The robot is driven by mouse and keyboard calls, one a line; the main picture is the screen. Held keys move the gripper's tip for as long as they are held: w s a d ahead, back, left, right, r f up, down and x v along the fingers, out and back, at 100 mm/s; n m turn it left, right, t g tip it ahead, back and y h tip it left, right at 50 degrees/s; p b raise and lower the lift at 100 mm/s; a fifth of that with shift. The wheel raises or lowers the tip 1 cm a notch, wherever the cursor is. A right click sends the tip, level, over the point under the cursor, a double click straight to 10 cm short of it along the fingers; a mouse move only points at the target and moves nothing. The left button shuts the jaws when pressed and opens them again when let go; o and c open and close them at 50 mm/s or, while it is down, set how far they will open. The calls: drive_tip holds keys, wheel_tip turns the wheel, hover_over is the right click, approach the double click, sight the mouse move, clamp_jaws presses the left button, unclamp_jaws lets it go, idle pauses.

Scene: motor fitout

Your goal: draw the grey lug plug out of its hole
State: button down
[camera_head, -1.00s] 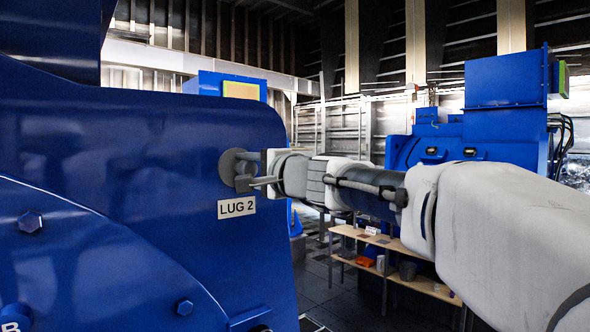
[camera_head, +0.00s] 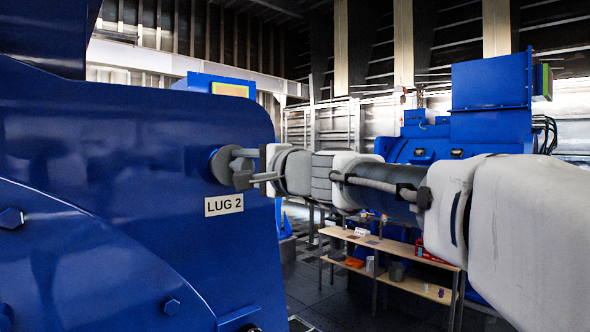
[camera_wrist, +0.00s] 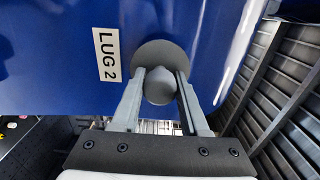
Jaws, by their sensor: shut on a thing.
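The grey lug plug (camera_head: 242,180) shows as a rounded knob in front of a round grey disc (camera_head: 219,165) on the blue motor housing, above the "LUG 2" label (camera_head: 224,205). In the wrist view, the knob (camera_wrist: 158,86) sits between the two fingers of my gripper (camera_wrist: 160,78), with the disc (camera_wrist: 152,50) behind it. My gripper (camera_head: 246,166) is shut on the plug, its fingers on either side. The plug stands out from the disc toward my gripper. The hole and any part of the plug inside it are hidden.
The curved blue housing (camera_head: 110,150) with bolt heads fills the left. A wooden shelf bench (camera_head: 390,243) holding small containers stands behind and below my arm. Another blue machine (camera_head: 490,100) stands at the back right. Dark floor (camera_head: 305,280) lies between.

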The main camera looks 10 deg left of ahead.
drive_tip(key=shift+b+v, duration=1)
drive_tip(key=shift+v, duration=2.4)
